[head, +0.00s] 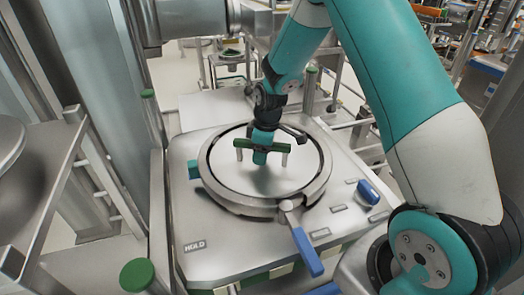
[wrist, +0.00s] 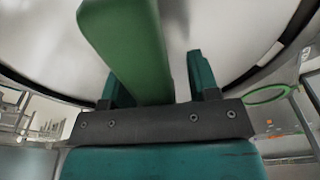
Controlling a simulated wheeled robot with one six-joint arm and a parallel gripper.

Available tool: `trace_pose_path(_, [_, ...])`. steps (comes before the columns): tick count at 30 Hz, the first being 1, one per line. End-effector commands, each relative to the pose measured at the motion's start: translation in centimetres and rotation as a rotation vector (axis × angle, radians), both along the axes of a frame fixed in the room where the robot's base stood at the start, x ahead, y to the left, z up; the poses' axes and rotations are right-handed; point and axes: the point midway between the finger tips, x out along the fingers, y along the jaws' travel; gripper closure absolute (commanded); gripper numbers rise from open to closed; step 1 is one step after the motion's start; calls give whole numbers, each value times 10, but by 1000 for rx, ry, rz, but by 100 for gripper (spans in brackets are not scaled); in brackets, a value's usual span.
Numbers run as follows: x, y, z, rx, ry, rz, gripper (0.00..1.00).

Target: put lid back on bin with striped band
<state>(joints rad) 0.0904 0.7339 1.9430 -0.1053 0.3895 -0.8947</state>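The bin with the striped band (head: 283,272) stands in the head view, its green and cream band just showing below the metal top. The round pale lid (head: 240,178) lies within the metal clamp ring (head: 240,207) on top. A green handle bar (head: 243,143) stands on the lid on two pale posts. My gripper (head: 261,158) is down at the middle of this handle. In the wrist view the green handle (wrist: 125,45) passes by the two teal fingers (wrist: 160,85), with a visible gap beside the right finger. The fingers look open. The lid's seating under the gripper is partly hidden.
A blue lever (head: 307,252) sticks out from the ring at the front. A blue knob (head: 368,192) sits on the right of the top plate. Green-capped posts (head: 137,275) stand around the plate. A shelf with a round metal piece (head: 8,140) is at the left.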

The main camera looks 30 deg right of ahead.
Motion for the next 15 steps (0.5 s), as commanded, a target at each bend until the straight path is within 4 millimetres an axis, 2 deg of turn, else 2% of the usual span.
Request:
trace_pose_path(4, [-1, 0, 0, 0, 4, -1, 45])
trace_pose_path(8, [-1, -2, 13, -1, -1, -1, 45])
trace_pose_path(11, [-3, -4, 32, -1, -4, -1, 45])
trace_pose_path(15, [-5, -7, 68, 0, -6, -1, 45])
